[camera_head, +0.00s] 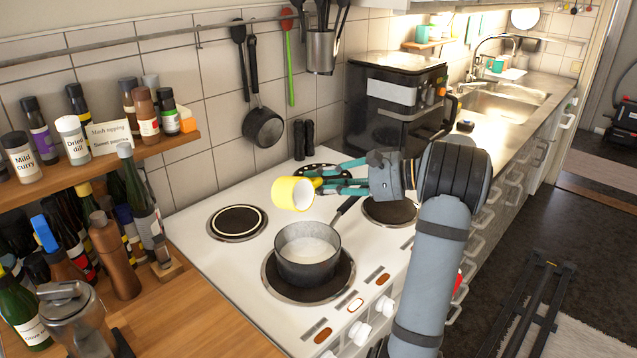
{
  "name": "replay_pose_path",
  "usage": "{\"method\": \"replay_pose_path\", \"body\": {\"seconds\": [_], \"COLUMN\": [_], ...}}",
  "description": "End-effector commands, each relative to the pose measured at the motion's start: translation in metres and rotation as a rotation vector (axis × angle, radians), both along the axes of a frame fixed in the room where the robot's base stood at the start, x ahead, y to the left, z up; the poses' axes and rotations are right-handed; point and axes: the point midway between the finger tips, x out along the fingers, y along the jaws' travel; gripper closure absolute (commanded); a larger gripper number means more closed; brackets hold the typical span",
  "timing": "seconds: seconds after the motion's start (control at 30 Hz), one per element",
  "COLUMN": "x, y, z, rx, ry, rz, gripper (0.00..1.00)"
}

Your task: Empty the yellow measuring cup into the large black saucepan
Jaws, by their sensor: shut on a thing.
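My gripper (325,183) is shut on the cup's handle, to the right of the cup. The large black saucepan (308,268) stands on the front left hotplate, with whitish contents inside. Its handle points back right, below my gripper. The cup is above the pan's back edge; whether its mouth is over the pan is hard to tell.
Other hotplates lie at back left (237,221) and right (390,211). A black oven-like appliance (395,100) stands behind my gripper. Two dark shakers (304,139) stand at the wall. A spice shelf (100,165) and bottles fill the left. A small pan (263,127) hangs on the wall.

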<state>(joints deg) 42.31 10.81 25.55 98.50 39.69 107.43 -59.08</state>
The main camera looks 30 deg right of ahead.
Motion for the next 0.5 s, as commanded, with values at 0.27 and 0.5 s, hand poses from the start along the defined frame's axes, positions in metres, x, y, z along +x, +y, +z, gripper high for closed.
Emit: {"method": "replay_pose_path", "body": {"seconds": [0.27,0.5], "x": [-0.0001,-0.0004], "y": [-0.0002,-0.0004], "z": [-0.0016,-0.0036], "rx": [0.005,0.014], "ry": [-0.011,-0.033], "rz": [-0.001,0.0], "gripper": [1.0,1.0]}}
